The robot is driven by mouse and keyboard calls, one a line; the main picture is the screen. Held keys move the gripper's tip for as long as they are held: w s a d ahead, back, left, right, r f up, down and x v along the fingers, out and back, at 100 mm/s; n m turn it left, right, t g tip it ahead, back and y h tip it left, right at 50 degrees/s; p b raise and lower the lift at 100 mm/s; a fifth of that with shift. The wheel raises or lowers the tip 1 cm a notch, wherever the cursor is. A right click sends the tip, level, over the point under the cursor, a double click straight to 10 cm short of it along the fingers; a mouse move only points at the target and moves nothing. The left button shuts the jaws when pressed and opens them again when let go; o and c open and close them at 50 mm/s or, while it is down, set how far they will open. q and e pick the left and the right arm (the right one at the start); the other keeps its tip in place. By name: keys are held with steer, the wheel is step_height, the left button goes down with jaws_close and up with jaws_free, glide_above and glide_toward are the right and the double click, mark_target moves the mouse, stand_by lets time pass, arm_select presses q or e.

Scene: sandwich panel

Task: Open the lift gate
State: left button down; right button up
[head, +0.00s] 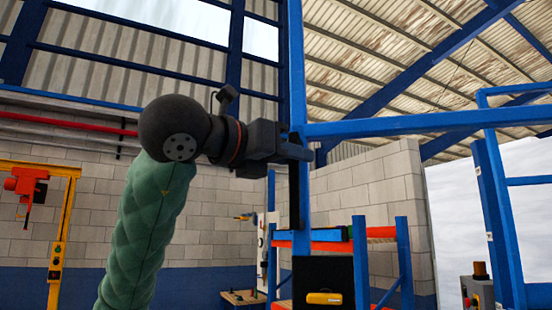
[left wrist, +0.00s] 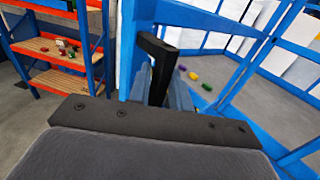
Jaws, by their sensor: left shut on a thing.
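The lift gate looks like the blue frame with a tall blue post (head: 298,60) and a long crossbar (head: 430,122) running right. A black upright handle (head: 294,200) is on the post; it also shows in the left wrist view (left wrist: 158,62). My left gripper (head: 302,151) comes in from the left at the post, level with the handle's upper part, and is shut on the handle. The fingertips are partly hidden in both views. My right gripper is in neither view.
Blue-and-orange shelving (head: 404,255) stands behind the post, and its shelves hold small items in the left wrist view. An orange-yellow stand (head: 62,220) is at far left. A control box (head: 478,290) is at right. Floor beyond the frame (left wrist: 225,80) has several small coloured objects.

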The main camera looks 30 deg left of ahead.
arm_select(q)
steer(key=shift+s+d, duration=0.2)
steer(key=shift+s, duration=0.3)
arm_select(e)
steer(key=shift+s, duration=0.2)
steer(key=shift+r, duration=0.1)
arm_select(q)
steer(key=c, duration=1.5)
jaws_free()
steer(key=shift+c, duration=0.2)
steer(key=shift+o, duration=0.7)
steer(key=shift+w+d, duration=0.1)
steer(key=shift+d, duration=0.1)
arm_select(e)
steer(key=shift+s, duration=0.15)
arm_select(q)
steer(key=shift+a, duration=0.1)
